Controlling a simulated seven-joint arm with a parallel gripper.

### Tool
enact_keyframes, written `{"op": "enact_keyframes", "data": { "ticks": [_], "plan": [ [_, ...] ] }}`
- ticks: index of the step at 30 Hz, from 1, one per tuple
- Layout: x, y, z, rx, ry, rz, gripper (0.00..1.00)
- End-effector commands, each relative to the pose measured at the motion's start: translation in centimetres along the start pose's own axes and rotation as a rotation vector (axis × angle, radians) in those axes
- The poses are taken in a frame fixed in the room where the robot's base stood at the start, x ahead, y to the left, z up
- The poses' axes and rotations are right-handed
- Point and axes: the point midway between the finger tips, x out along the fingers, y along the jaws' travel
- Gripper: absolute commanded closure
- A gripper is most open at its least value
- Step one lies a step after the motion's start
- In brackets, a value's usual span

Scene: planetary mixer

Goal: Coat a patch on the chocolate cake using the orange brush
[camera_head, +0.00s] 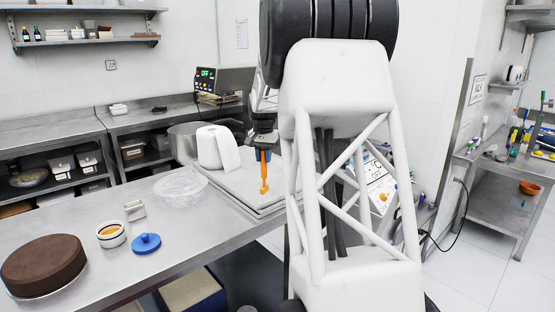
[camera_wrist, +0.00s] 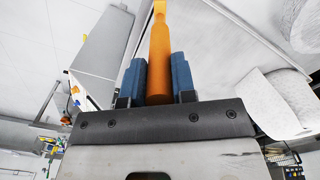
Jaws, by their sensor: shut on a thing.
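The chocolate cake (camera_head: 44,264) is a brown round on a thin plate at the front left of the steel table in the head view. The orange brush (camera_head: 264,172) hangs about upright below my gripper (camera_head: 262,145), which is shut on its handle. In the wrist view the brush (camera_wrist: 159,50) stands between the blue fingers of my gripper (camera_wrist: 159,80). The brush is over the right part of the table, far from the cake. Whether its tip touches the surface below, I cannot tell.
A white cup with orange contents (camera_head: 111,235), a blue lid (camera_head: 147,243), a small white holder (camera_head: 135,210) and a clear bowl (camera_head: 180,186) stand between cake and brush. A white roll (camera_head: 215,147) stands on a flat pale slab (camera_head: 237,196). The front table edge is clear.

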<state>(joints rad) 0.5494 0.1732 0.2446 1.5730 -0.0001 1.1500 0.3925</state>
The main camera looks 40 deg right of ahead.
Motion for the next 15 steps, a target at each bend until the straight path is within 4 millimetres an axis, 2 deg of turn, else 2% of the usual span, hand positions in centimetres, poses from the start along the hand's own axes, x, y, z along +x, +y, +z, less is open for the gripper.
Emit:
{"op": "enact_keyframes", "data": {
  "ticks": [8,15],
  "plan": [
    [-0.6,-6.8,2.0,-0.094,0.0,0.0,0.99],
    [-1.3,-13.4,4.6,-0.187,0.0,0.0,0.99]
  ]
}}
